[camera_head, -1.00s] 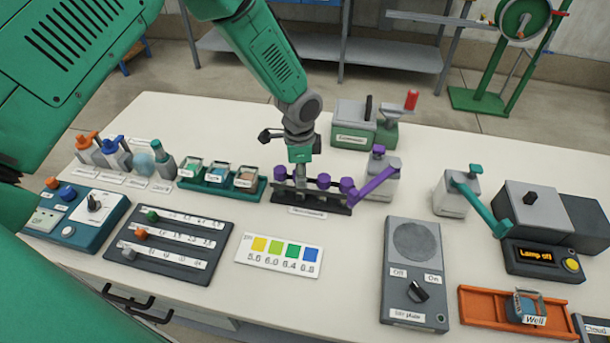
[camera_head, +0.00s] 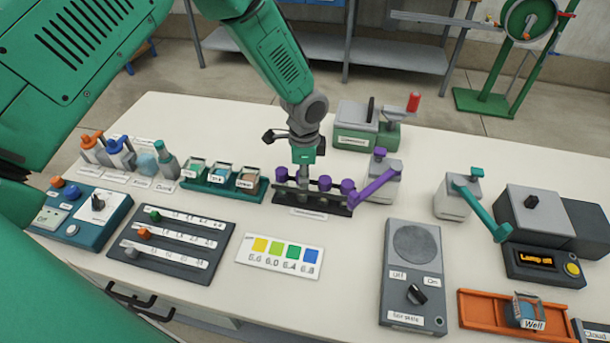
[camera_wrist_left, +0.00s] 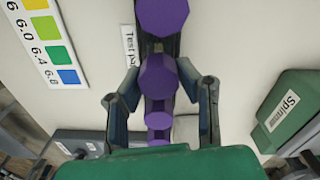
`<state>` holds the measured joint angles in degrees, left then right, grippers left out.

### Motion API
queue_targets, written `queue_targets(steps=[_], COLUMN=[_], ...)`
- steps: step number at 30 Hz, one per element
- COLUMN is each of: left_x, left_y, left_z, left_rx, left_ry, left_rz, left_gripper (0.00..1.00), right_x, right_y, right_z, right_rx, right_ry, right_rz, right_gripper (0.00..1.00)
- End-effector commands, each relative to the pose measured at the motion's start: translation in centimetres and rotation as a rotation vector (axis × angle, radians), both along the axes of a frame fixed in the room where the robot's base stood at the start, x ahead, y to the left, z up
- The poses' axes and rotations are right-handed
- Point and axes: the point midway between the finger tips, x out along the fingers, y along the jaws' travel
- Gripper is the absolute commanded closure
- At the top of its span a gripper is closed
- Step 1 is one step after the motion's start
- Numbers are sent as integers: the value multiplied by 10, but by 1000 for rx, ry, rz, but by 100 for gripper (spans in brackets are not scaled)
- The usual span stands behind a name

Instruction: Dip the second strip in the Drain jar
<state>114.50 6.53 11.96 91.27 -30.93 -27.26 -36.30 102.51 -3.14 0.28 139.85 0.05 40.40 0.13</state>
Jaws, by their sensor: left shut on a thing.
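Purple-topped strips stand in a dark rack (camera_head: 322,211) near the table's middle, behind a small label. My left gripper (camera_head: 304,172) points down into the rack and is shut on the second purple-topped strip from the left, which it mostly hides in the head view. The wrist view shows a purple top (camera_wrist_left: 158,78) between the fingers, with other tops in line. I cannot tell whether the strip is lifted. Left of the rack, a green tray (camera_head: 222,196) holds three small jars; the rightmost, the Drain jar (camera_head: 249,179), has a small label hard to read. My right gripper is not in view.
A purple-armed dispenser (camera_head: 382,180) stands close right of the rack. A colour chart (camera_head: 280,256) lies in front, beside a slider board (camera_head: 170,243). Bottles (camera_head: 165,160) stand left of the jars. The Well jar (camera_head: 525,310) sits in an orange tray at front right.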

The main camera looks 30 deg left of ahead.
Motion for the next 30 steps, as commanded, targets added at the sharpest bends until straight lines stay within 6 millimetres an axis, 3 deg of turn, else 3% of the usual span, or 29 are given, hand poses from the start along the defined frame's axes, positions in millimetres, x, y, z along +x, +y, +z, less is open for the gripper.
queue_targets(steps=[30], left_x=[1], left_y=[0], left_z=[65], left_rx=[0], left_ry=[-4], left_rz=[0], left_gripper=[90], right_x=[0], right_y=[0], right_z=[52], right_rx=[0], right_ry=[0], right_rz=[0], right_gripper=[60])
